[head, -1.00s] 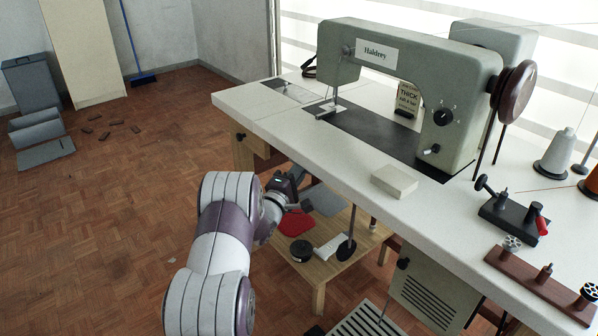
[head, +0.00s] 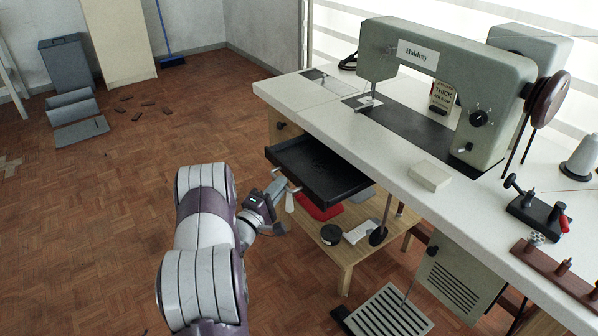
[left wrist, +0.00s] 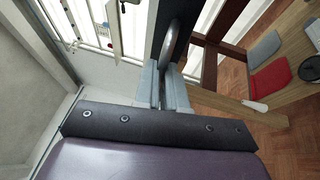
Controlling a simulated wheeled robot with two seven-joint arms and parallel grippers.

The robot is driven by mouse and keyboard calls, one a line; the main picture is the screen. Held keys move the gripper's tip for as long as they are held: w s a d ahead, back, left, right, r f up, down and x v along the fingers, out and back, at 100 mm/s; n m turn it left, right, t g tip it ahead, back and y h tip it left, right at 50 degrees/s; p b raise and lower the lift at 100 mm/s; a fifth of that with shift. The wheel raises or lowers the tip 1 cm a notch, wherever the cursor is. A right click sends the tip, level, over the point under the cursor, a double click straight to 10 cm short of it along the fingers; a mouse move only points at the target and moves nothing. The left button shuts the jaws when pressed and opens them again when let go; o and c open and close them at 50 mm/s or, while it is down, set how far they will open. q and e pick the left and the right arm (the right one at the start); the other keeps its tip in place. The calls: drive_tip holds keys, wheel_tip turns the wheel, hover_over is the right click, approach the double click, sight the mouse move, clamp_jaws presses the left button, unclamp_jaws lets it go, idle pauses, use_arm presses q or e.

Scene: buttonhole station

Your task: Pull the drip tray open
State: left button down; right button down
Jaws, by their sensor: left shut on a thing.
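The black drip tray (head: 320,168) sticks out from under the front edge of the sewing table, level and empty as far as I can see. My left gripper (head: 279,188) is at the tray's front, low on its near left side. In the left wrist view, its two fingers (left wrist: 165,88) are shut on a curved grey metal handle (left wrist: 178,38). The dark tray front (left wrist: 160,22) stands just beyond the handle. The back of the tray is hidden under the tabletop. My right gripper is not in view.
The white table (head: 405,190) carries a grey-green sewing machine (head: 440,60) and a pale block (head: 430,177). A low wooden stand (head: 345,262) with a red cloth (head: 318,208) is below the tray. A ribbed foot pedal (head: 390,312) is on the floor.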

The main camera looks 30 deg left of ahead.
use_arm(q)
drive_tip(key=shift+s+a+p, duration=0.2)
drive_tip(key=shift+s+a, duration=0.15)
drive_tip(key=shift+s, duration=0.55)
drive_tip(key=shift+s+a+p, duration=0.15)
drive_tip(key=shift+s+a, duration=0.15)
drive_tip(key=shift+s, duration=0.6)
drive_tip(key=c, duration=1.5)
unclamp_jaws()
drive_tip(key=s, duration=0.4)
drive_tip(key=s+f+p, duration=0.1)
drive_tip(key=s, duration=0.3)
drive_tip(key=s+f+p, duration=0.1)
drive_tip(key=s, duration=0.3)
drive_tip(key=shift+s+f, duration=0.1)
drive_tip(key=shift+s, duration=0.15)
